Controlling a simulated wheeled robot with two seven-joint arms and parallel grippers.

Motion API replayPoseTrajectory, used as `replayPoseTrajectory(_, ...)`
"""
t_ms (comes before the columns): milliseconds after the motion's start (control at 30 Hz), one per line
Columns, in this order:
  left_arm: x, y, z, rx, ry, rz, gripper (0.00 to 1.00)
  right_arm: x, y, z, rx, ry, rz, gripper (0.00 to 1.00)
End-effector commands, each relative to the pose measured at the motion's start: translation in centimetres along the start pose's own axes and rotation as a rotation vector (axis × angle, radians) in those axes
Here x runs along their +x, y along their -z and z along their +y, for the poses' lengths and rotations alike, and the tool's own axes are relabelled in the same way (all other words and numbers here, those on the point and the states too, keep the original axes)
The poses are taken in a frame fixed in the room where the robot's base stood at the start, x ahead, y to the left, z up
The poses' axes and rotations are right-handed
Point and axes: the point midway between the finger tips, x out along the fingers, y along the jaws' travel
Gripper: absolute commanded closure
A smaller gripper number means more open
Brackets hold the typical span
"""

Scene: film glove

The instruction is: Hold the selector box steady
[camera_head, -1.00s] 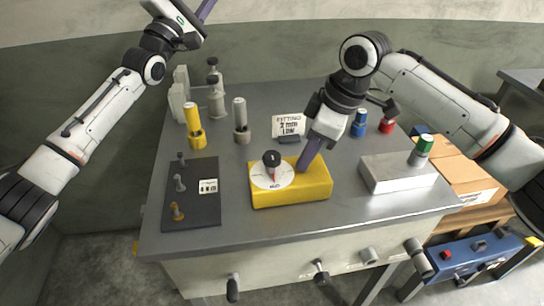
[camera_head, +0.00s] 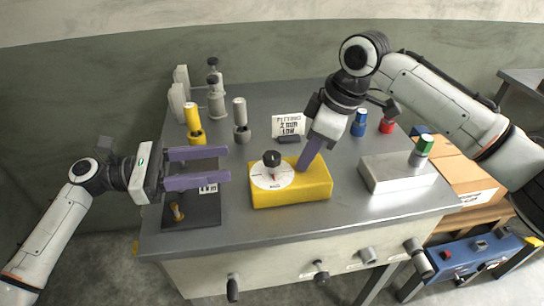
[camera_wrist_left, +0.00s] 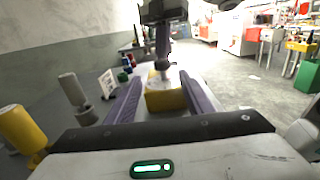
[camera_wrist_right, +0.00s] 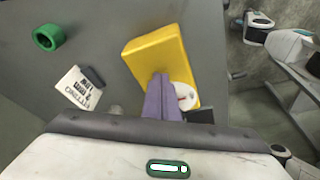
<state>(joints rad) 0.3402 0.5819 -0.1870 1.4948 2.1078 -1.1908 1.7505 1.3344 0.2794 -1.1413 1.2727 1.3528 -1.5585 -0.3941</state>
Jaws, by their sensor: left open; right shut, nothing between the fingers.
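The selector box (camera_head: 300,192) is a yellow block on the grey bench, with a white dial (camera_head: 271,176) and a black knob (camera_head: 271,158) on its left part. My right gripper (camera_head: 304,166) is shut and empty; its purple fingertips are at the top of the box, just right of the dial. The right wrist view shows the closed fingers (camera_wrist_right: 162,97) over the yellow box (camera_wrist_right: 158,58); contact is hard to tell. My left gripper (camera_head: 228,164) is open and empty, left of the box, its two fingers pointing at it. The left wrist view shows the box (camera_wrist_left: 165,101) between and beyond the fingers.
A dark plate (camera_head: 205,219) with small pegs lies under my left gripper. Yellow (camera_head: 194,122) and grey (camera_head: 241,120) cylinders stand behind it. A sign (camera_head: 288,125) stands behind the box. A pale block (camera_head: 398,174) sits to the right, with blue (camera_head: 359,122) and red (camera_head: 387,123) cylinders behind.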

Motion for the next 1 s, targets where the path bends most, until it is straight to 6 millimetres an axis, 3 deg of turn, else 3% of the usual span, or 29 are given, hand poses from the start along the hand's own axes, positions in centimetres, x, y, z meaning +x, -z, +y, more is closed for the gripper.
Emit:
replayPoseTrajectory(167,1.3,0.0,-0.5,-0.01,0.016,-0.015,0.52,0.7,-0.4,-0.3,0.001,0.013,-0.013,1.0)
replayPoseTrajectory(633,10.0,-0.1,-0.5,-0.011,0.013,-0.012,0.52,0.7,-0.4,-0.3,0.002,0.013,-0.013,1.0)
replayPoseTrajectory(800,11.5,-0.1,-0.6,-0.011,0.012,-0.011,0.52,0.7,-0.4,-0.3,0.001,0.013,-0.013,1.0)
replayPoseTrajectory(1000,11.8,-0.1,-0.5,-0.01,0.011,-0.011,0.52,0.7,-0.4,-0.3,0.002,0.013,-0.013,1.0)
